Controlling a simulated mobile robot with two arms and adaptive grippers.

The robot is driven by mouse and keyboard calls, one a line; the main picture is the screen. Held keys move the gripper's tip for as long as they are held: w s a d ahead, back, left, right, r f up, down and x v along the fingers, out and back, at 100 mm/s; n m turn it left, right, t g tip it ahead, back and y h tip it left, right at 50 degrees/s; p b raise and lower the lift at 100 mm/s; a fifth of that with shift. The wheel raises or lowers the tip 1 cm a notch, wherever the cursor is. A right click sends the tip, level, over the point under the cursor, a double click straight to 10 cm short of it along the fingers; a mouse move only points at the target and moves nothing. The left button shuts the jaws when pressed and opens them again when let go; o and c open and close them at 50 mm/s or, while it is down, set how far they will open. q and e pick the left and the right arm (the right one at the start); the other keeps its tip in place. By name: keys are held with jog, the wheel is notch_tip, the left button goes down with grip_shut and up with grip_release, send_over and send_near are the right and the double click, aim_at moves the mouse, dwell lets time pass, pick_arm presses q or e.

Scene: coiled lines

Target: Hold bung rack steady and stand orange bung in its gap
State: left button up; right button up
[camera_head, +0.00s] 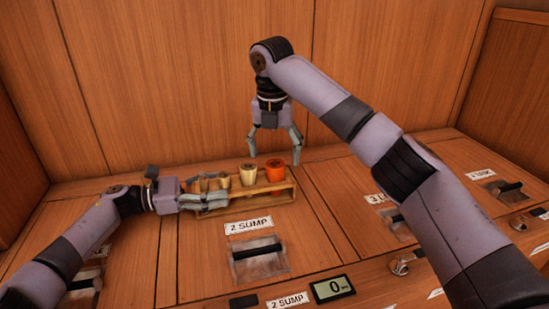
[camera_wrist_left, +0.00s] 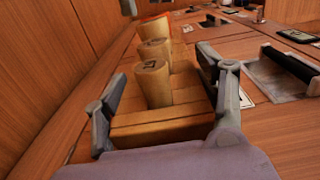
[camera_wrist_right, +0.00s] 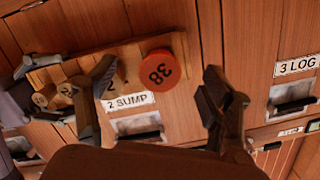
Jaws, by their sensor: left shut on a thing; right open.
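The bung rack (camera_head: 246,205) is a wooden block on the wooden top against the back wall; it also shows in the left wrist view (camera_wrist_left: 160,122). The orange bung (camera_head: 275,171) stands upright at the rack's right end, beside a tan bung. Its round top, marked 38, shows in the right wrist view (camera_wrist_right: 163,68); its base is hidden. My left gripper (camera_head: 205,199) is shut on the rack's left end, with a finger along each side. My right gripper (camera_head: 274,147) is open and empty above the orange bung, not touching it in the head view.
Several tan bungs (camera_head: 248,175) stand in the rack left of the orange one. In front are a 2 SUMP label (camera_head: 249,225), a recessed latch (camera_head: 258,258) and a small display (camera_head: 332,288).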

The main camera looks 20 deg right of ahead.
jog(key=shift+r, duration=1.6)
pick_arm(q)
jog(key=o, duration=1.4)
jog(key=shift+o, duration=0.2)
jog(key=shift+a, duration=0.1)
